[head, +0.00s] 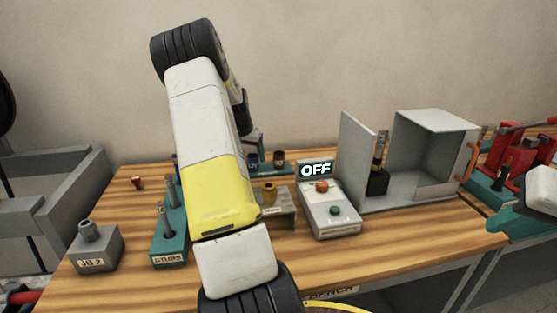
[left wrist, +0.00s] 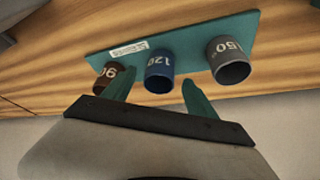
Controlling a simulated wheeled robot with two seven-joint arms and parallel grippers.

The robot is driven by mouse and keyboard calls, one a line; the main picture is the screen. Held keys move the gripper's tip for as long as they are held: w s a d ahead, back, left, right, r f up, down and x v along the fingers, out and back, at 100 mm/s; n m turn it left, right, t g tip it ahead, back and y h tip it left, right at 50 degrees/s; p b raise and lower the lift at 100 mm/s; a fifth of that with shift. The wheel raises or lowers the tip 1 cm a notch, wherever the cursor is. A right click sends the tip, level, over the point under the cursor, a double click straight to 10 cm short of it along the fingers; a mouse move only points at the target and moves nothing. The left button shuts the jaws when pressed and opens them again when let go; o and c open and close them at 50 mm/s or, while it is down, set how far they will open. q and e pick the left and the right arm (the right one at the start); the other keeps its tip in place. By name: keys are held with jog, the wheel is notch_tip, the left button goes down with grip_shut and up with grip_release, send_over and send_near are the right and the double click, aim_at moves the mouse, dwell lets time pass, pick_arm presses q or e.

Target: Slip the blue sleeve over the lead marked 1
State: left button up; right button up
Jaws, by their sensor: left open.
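The blue sleeve (left wrist: 160,74), marked 120, stands on a teal board (left wrist: 185,35) between a brown sleeve (left wrist: 108,75) marked 90 and a grey sleeve (left wrist: 228,60) marked 150. My left gripper (left wrist: 158,92) is open, with its green fingers either side of the blue sleeve in the left wrist view; contact cannot be told. In the head view the blue sleeve (head: 252,160) and brown sleeve (head: 279,158) show at the back, and my left arm hides much of the gripper. No lead marked 1 can be made out.
A teal block with upright posts (head: 168,250) and a grey block labelled JB 2 (head: 94,250) stand at left. A control box reading OFF (head: 327,205) stands centre. An open grey cabinet (head: 435,150) is right of it. A red device (head: 515,160) is far right.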

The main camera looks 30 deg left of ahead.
pick_arm(q)
jog(key=shift+x, duration=1)
jog(key=c, duration=1.4)
jog(key=shift+r, duration=0.5)
jog(key=v, duration=0.3)
jog(key=shift+w+d, duration=0.15)
jog(key=shift+d, duration=0.05)
jog(key=s+d+r, duration=0.6)
jog(key=s+d, duration=0.3)
jog(key=s, duration=0.2)
jog(key=shift+s+d, duration=0.2)
jog(key=shift+d, duration=0.15)
